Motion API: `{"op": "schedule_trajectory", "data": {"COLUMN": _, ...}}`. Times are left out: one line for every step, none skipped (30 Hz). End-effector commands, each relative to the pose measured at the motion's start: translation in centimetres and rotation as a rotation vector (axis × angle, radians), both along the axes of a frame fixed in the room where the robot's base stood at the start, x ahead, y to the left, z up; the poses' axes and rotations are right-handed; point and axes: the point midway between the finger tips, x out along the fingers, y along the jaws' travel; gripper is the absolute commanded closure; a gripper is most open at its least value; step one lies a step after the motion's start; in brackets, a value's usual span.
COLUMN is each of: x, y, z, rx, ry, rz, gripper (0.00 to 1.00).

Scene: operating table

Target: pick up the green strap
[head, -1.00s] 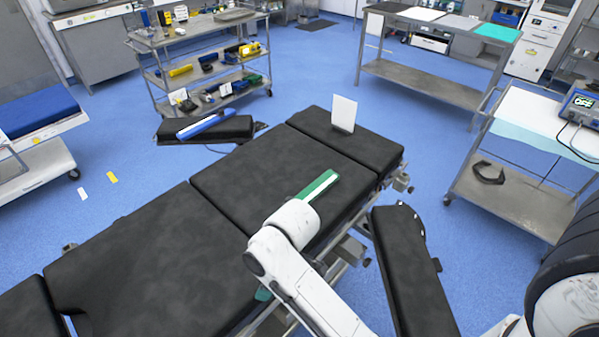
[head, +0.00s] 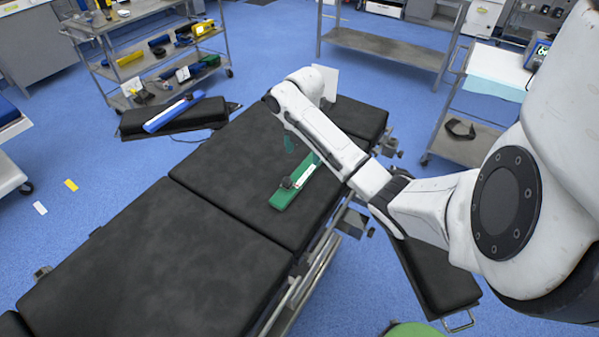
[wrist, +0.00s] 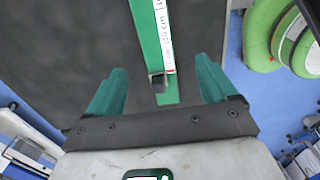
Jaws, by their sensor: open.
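The green strap (head: 283,199) lies flat on the black operating table, with a white printed scale and a dark buckle on it. My arm covers part of its right side in the head view. In the wrist view, my gripper (wrist: 160,87) is open and empty. The strap (wrist: 146,30) runs down the picture between its two teal fingers, with a gap on each side. Its near end and a grey buckle piece show there. The height between fingers and strap is hard to tell.
The operating table (head: 150,250) has wide bare padding left of the strap. A blue strap-like item (head: 170,115) lies on a separate black pad. Metal carts (head: 90,62) stand beyond, with blue floor between.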

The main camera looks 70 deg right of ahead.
Motion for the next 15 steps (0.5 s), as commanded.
{"op": "schedule_trajectory", "data": {"x": -0.1, "y": 0.1, "z": -1.0, "rx": 0.003, "ry": 0.003, "rz": -0.001, "gripper": 0.15}}
{"op": "schedule_trajectory", "data": {"x": -0.1, "y": 0.1, "z": -1.4, "rx": 0.003, "ry": 0.003, "rz": -0.001, "gripper": 0.15}}
{"op": "schedule_trajectory", "data": {"x": 0.0, "y": 0.1, "z": -2.0, "rx": 0.003, "ry": 0.002, "rz": -0.001, "gripper": 0.15}}
{"op": "schedule_trajectory", "data": {"x": 0.0, "y": 0.1, "z": -2.5, "rx": 0.003, "ry": 0.002, "rz": -0.001, "gripper": 0.15}}
{"op": "schedule_trajectory", "data": {"x": 0.0, "y": 0.1, "z": -2.8, "rx": 0.002, "ry": 0.001, "rz": 0.0, "gripper": 0.15}}
{"op": "schedule_trajectory", "data": {"x": 0.0, "y": 0.1, "z": -3.2, "rx": 0.001, "ry": 0.001, "rz": 0.0, "gripper": 0.15}}
{"op": "schedule_trajectory", "data": {"x": 0.0, "y": 0.1, "z": -3.5, "rx": 0.001, "ry": 0.002, "rz": -0.001, "gripper": 0.15}}
{"op": "schedule_trajectory", "data": {"x": 0.0, "y": 0.1, "z": -3.7, "rx": 0.001, "ry": 0.001, "rz": -0.001, "gripper": 0.15}}
{"op": "schedule_trajectory", "data": {"x": 0.1, "y": 0.1, "z": -3.9, "rx": 0.001, "ry": 0.0, "rz": -0.001, "gripper": 0.15}}
{"op": "schedule_trajectory", "data": {"x": 0.1, "y": 0.1, "z": -4.0, "rx": 0.0, "ry": -0.001, "rz": -0.001, "gripper": 0.15}}
{"op": "schedule_trajectory", "data": {"x": 0.1, "y": 0.1, "z": -4.1, "rx": 0.0, "ry": -0.001, "rz": -0.001, "gripper": 0.15}}
{"op": "schedule_trajectory", "data": {"x": 0.1, "y": 0.0, "z": -4.4, "rx": 0.001, "ry": 0.001, "rz": -0.001, "gripper": 0.15}}
{"op": "schedule_trajectory", "data": {"x": 0.1, "y": 0.0, "z": -4.7, "rx": 0.001, "ry": 0.002, "rz": -0.001, "gripper": 0.15}}
{"op": "schedule_trajectory", "data": {"x": 0.2, "y": 0.0, "z": -5.1, "rx": 0.0, "ry": 0.001, "rz": -0.001, "gripper": 0.15}}
{"op": "schedule_trajectory", "data": {"x": 0.2, "y": -0.1, "z": -5.6, "rx": 0.002, "ry": 0.003, "rz": -0.002, "gripper": 0.15}}
